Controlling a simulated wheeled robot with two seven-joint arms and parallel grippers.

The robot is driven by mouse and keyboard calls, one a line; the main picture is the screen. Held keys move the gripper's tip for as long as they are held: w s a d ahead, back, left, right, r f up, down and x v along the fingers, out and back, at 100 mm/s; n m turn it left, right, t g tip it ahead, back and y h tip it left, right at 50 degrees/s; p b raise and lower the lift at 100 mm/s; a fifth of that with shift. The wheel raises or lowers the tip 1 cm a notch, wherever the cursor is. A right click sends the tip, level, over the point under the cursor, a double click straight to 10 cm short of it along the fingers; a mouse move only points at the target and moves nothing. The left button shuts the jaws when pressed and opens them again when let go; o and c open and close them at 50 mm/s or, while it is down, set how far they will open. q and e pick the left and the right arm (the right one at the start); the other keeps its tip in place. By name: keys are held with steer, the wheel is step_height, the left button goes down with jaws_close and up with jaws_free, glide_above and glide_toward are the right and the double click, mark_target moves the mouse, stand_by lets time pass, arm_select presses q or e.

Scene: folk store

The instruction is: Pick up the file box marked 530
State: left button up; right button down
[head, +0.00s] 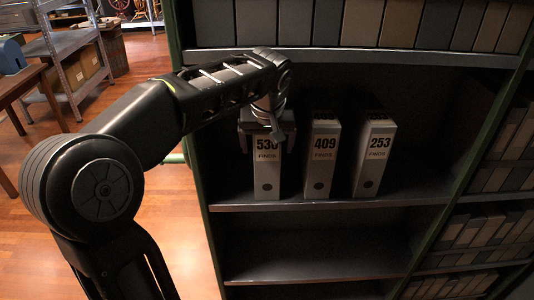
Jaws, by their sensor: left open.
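The file box marked 530 (267,175) stands upright on the middle shelf, leftmost of three light-coloured boxes. My left gripper (268,146) is at the top front of this box, with its fingers open on either side of the upper part. The gripper covers the box's top and part of its number. I cannot tell whether the fingers touch the box. The box marked 409 (321,170) stands just to the right, and the box marked 253 (374,165) stands further right. My right gripper is not in view.
The shelf board (330,202) has free room right of the 253 box. The shelf below (310,275) is empty. A green upright (190,130) edges the unit on the left. A wooden table (22,88) stands far left.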

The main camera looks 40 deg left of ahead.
arm_select(q)
steer(key=shift+c, duration=0.2)
jaws_close()
steer(key=shift+w+r, duration=0.1)
stand_by(0.8)
